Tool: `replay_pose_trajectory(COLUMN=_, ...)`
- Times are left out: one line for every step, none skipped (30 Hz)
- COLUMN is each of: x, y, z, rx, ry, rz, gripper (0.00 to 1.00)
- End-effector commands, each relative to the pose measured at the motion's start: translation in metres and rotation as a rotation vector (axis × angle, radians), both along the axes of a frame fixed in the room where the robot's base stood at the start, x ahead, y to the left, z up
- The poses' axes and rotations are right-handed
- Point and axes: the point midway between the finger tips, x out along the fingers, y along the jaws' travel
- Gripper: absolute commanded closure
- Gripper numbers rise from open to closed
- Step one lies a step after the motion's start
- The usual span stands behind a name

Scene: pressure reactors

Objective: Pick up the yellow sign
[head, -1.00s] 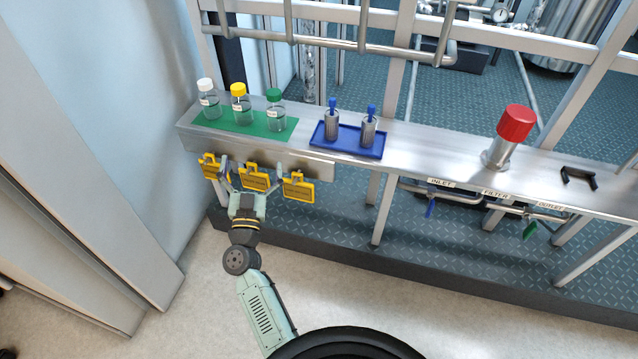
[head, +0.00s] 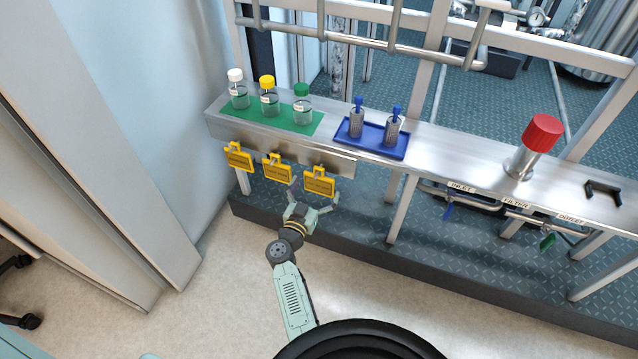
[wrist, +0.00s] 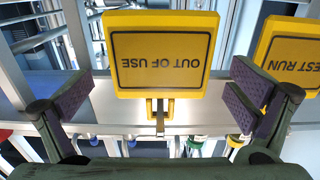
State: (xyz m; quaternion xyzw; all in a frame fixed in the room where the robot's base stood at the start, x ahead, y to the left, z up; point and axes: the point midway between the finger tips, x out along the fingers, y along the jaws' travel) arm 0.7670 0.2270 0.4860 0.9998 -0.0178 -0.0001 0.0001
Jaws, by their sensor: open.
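Three yellow signs hang in a row on the front face of the metal shelf: a left one (head: 239,157), a middle one (head: 277,168) and a right one (head: 319,182). My gripper (head: 314,198) is open and empty just in front of and below the right sign. In the wrist view, a sign reading OUT OF USE (wrist: 163,56) appears upside down between my spread fingers (wrist: 163,90), ahead of them and apart from both. A second sign reading TEST RUN (wrist: 295,55) is partly cut off at the right edge.
The shelf (head: 345,168) holds a green mat (head: 236,113) with three capped bottles, and a blue tray (head: 374,146) with two small metal cylinders. A red-capped post (head: 541,134) stands further right. The floor (head: 225,290) in front is clear.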

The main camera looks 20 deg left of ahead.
Motion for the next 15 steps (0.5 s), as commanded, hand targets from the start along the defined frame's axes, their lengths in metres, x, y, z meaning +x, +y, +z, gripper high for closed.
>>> replay_pose_trajectory(x=0.009, y=0.001, z=0.001, rx=0.001, ry=-0.001, rz=0.000, gripper=0.00)
replay_pose_trajectory(x=0.013, y=0.000, z=0.000, rx=0.000, ry=-0.001, rz=0.000, gripper=0.00)
replay_pose_trajectory(x=0.018, y=0.000, z=0.000, rx=0.000, ry=0.000, rz=0.000, gripper=0.00)
replay_pose_trajectory(x=0.021, y=0.000, z=0.000, rx=0.000, ry=0.000, rz=0.000, gripper=0.00)
replay_pose_trajectory(x=0.023, y=0.000, z=0.000, rx=0.000, ry=0.000, rz=0.000, gripper=0.00)
replay_pose_trajectory(x=0.025, y=0.000, z=0.000, rx=0.000, ry=0.000, rz=0.001, gripper=0.00)
replay_pose_trajectory(x=0.026, y=0.000, z=0.000, rx=0.000, ry=0.000, rz=0.001, gripper=0.00)
replay_pose_trajectory(x=0.027, y=0.000, z=0.000, rx=0.000, ry=0.000, rz=0.001, gripper=0.00)
replay_pose_trajectory(x=0.027, y=0.000, z=0.000, rx=0.000, ry=0.000, rz=0.002, gripper=0.00)
replay_pose_trajectory(x=0.027, y=0.000, z=0.000, rx=0.000, ry=0.001, rz=0.002, gripper=0.00)
replay_pose_trajectory(x=0.027, y=0.000, z=0.000, rx=0.000, ry=0.000, rz=0.002, gripper=0.00)
replay_pose_trajectory(x=0.027, y=0.000, z=0.000, rx=0.000, ry=0.000, rz=0.002, gripper=0.00)
replay_pose_trajectory(x=0.027, y=0.000, z=0.000, rx=0.000, ry=0.000, rz=0.002, gripper=0.00)
replay_pose_trajectory(x=0.027, y=0.000, z=0.000, rx=0.000, ry=0.000, rz=0.001, gripper=0.01)
replay_pose_trajectory(x=0.027, y=0.000, z=0.001, rx=0.000, ry=0.000, rz=0.001, gripper=0.03)
